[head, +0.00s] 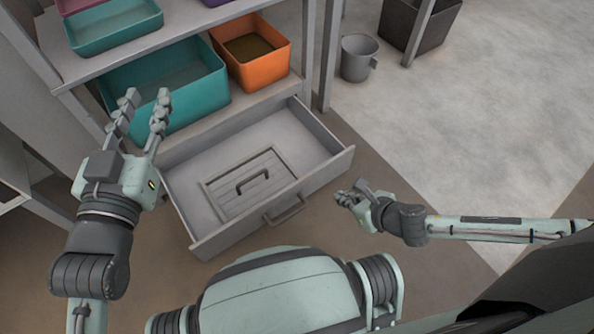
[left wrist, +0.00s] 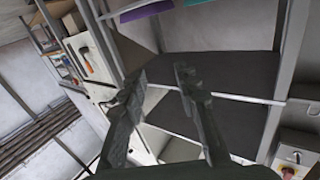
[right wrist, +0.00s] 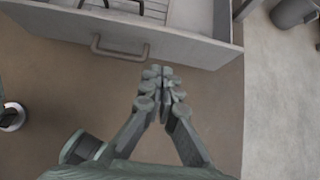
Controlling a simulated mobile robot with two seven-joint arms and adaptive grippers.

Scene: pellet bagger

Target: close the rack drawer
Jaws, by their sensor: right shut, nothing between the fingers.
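The rack drawer (head: 300,135) is pulled out from the bottom of the rack. A flat panel with a handle (head: 250,185) lies inside it. The drawer's front handle (head: 284,209) faces me, and it also shows in the right wrist view (right wrist: 120,52). My right gripper (head: 342,197) is shut and empty, in front of the drawer face near its right part, apart from it. It also shows in the right wrist view (right wrist: 162,78). My left gripper (head: 146,98) is open and empty, raised left of the drawer near the teal bin.
A large teal bin (head: 205,98) and an orange bin (head: 270,62) stand on the shelf above the drawer. A smaller teal tray (head: 115,32) is higher up. A grey bucket (head: 358,58) and a dark bin (head: 430,25) stand on the floor at right.

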